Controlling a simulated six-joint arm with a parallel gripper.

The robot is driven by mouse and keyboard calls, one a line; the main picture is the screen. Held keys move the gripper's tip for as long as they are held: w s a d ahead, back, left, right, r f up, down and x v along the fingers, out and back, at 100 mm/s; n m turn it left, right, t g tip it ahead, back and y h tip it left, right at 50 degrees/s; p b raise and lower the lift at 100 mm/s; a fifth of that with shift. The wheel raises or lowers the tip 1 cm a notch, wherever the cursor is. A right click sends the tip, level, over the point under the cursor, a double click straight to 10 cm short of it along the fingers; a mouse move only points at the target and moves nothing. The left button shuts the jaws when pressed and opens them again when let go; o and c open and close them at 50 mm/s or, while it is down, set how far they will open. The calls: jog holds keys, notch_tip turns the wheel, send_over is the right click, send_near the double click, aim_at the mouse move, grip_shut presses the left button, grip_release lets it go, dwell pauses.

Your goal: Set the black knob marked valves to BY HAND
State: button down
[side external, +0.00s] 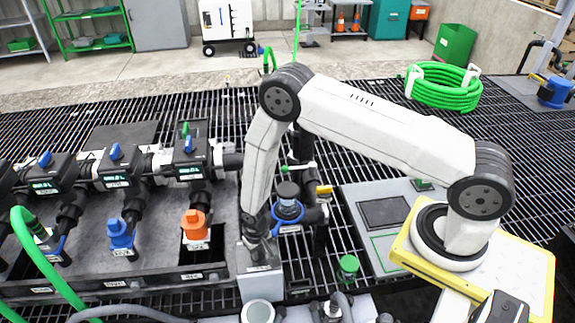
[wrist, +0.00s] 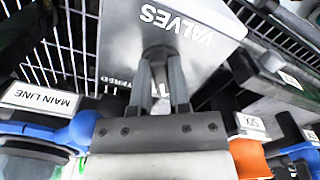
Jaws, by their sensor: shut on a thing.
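A grey box with a sloped face marked VALVES (wrist: 205,22) fills the upper middle of the wrist view. In the side view this grey box (side external: 261,286) stands below my gripper (side external: 257,247). The black knob (wrist: 157,51) is mostly hidden between my fingers; only a dark part of it shows. My gripper (wrist: 159,68) is shut on it. A partly covered word ending in "TERED" lies left of the fingers. The knob's pointer and the BY HAND mark cannot be made out.
An orange handle (side external: 196,224) and a blue handle (side external: 121,234) stand on the manifold to the left. A blue valve (side external: 288,207) stands close right of my gripper. A MAIN LINE label (wrist: 40,98) shows in the wrist view. A green hose (side external: 42,262) crosses the far left.

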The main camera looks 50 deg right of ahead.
dwell(0.4)
jog(key=c, duration=0.6)
grip_release()
jog(key=shift+r, duration=0.2)
jog(key=shift+r, duration=3.75)
jog(key=shift+d+r, duration=0.1)
jog(key=shift+r, duration=0.3)
notch_tip(320, 180, up, 8)
jog(key=n, duration=0.1)
send_over(259, 253)
jog(key=d, duration=0.2)
jog(key=s+d+r+t, duration=0.1)
jog(key=s+r, duration=0.2)
jog(key=r, duration=0.2)
jog(key=s+d+r+n, duration=0.1)
jog(key=s+d+r, duration=0.1)
jog(key=s+r, duration=0.2)
jog(key=s+d+r+n+t, duration=0.1)
jog(key=s+d+r, duration=0.1)
jog(key=s+r, duration=0.2)
jog(key=shift+s+r+t, duration=0.2)
jog(key=shift+r+t, duration=0.1)
jog(key=shift+r, duration=0.65)
